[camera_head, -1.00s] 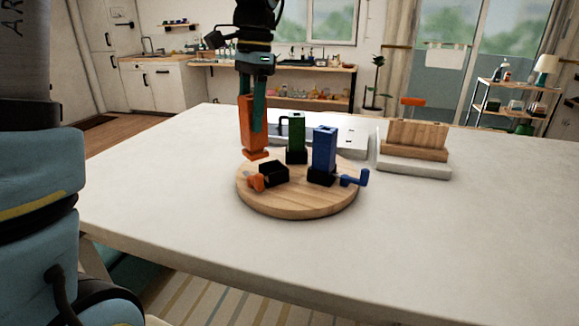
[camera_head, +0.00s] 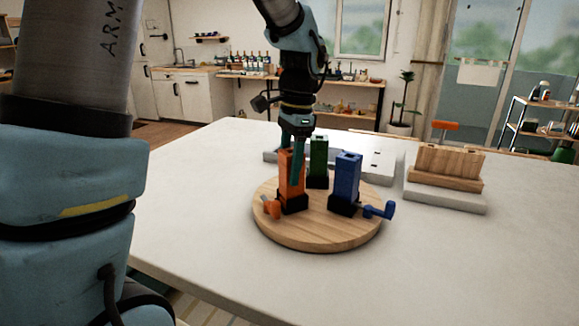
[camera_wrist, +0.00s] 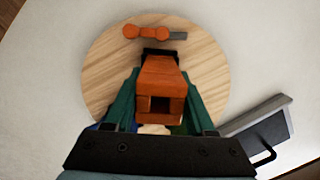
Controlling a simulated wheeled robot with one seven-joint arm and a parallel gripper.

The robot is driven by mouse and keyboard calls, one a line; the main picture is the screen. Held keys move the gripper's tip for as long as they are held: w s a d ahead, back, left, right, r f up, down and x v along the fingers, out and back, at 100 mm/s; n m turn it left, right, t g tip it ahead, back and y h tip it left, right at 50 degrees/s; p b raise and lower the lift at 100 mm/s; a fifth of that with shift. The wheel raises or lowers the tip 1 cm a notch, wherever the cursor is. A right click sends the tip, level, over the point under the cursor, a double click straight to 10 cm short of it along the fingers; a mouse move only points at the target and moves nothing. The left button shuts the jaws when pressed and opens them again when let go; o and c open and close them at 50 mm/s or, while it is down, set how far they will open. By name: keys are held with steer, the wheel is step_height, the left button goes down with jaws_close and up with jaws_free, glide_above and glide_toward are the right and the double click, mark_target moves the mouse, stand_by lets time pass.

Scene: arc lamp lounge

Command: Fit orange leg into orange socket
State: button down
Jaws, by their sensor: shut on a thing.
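The orange leg (camera_head: 291,180) stands upright at the left of the round wooden board (camera_head: 320,234). Its lower end is at the black socket (camera_head: 293,207) with the orange crank handle (camera_head: 271,208) and appears to be inside it; the exact depth is hidden. My gripper (camera_head: 298,165) is shut on the leg from above. In the wrist view the orange leg (camera_wrist: 161,90) lies between my green fingers, and the orange handle (camera_wrist: 150,32) is beyond it. The green leg (camera_head: 318,160) and blue leg (camera_head: 346,178) stand in their own black sockets. A blue handle (camera_head: 380,211) sticks out at right.
A wooden block holder (camera_head: 448,165) stands on a pale base at the right, with an orange-handled object (camera_head: 446,126) behind it. A white panel (camera_head: 375,160) lies behind the board. The white table (camera_head: 440,245) is clear in front and right.

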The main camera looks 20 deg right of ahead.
steer(key=shift+f, duration=0.2)
steer(key=shift+f, duration=0.1)
steer(key=shift+c, duration=1.2)
jaws_free()
steer(key=r, duration=0.4)
steer(key=d+r, duration=0.1)
steer(key=r, duration=0.3)
steer(key=r+b, duration=0.1)
steer(key=r, duration=0.3)
steer(key=shift+d+r, duration=0.1)
steer(key=shift+d, duration=0.1)
steer(key=a+f+n, duration=0.3)
steer(key=a+f, duration=0.2)
steer(key=a, duration=0.2)
steer(key=a+f+n+h, duration=0.1)
steer(key=a+f+n, duration=0.3)
steer(key=a+f, duration=0.1)
steer(key=a+f+n+t, duration=0.1)
steer(key=a+f+n, duration=0.3)
steer(key=a, duration=0.4)
steer(key=shift+w+a+f, duration=0.2)
steer(key=shift+a+f, duration=0.1)
steer(key=shift+f, duration=0.3)
steer(key=s+a+f+n, duration=0.2)
steer(key=a+n, duration=0.1)
steer(key=s+a+f+n, duration=0.1)
steer(key=a, duration=0.1)
steer(key=shift+s+a+f+t+h, duration=0.2)
steer(key=shift+f+t+h, duration=0.1)
steer(key=shift+f+t, duration=0.1)
